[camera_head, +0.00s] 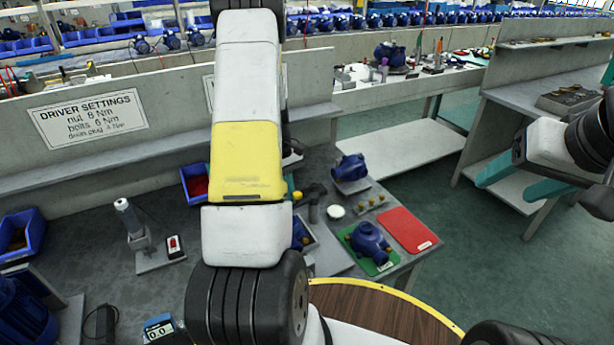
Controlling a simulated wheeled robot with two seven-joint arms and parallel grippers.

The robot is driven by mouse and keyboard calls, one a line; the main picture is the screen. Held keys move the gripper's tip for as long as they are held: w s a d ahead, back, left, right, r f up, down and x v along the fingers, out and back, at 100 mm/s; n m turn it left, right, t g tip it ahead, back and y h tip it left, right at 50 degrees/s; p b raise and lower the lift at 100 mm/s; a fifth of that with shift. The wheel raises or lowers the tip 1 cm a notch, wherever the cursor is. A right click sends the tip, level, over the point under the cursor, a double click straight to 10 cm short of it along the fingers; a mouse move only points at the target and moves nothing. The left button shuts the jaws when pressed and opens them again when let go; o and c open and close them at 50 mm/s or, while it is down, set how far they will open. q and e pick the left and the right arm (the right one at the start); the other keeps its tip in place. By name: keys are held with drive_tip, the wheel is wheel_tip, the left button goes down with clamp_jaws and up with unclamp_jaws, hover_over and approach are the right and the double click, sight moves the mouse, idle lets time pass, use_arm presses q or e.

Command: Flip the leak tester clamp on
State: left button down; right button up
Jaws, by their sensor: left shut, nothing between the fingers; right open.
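A small box with a lit display reading about 0.0 (158,328) stands at the bottom left, with a dark cable loop beside it; it looks like part of a leak tester. A grey upright device (130,218) on a base plate stands further back, beside a small red-and-black switch (174,245). I cannot tell which part is the clamp or how its lever stands. My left arm rises through the middle of the view, and I cannot make out its gripper. My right gripper (503,190) is at the right, its teal fingers apart and empty, far from these devices.
A blue pump body (368,242) sits on a green mat, beside a red mat (408,230). Another blue pump part (350,168) stands behind. Blue bins (22,236) and a low wall with a sign (88,115) line the left. My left arm covers much of the bench.

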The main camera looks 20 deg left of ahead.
use_arm(q)
drive_tip(key=shift+s+d, duration=0.2)
idle(0.5)
drive_tip(key=v, duration=0.8)
drive_tip(key=shift+n, duration=0.3)
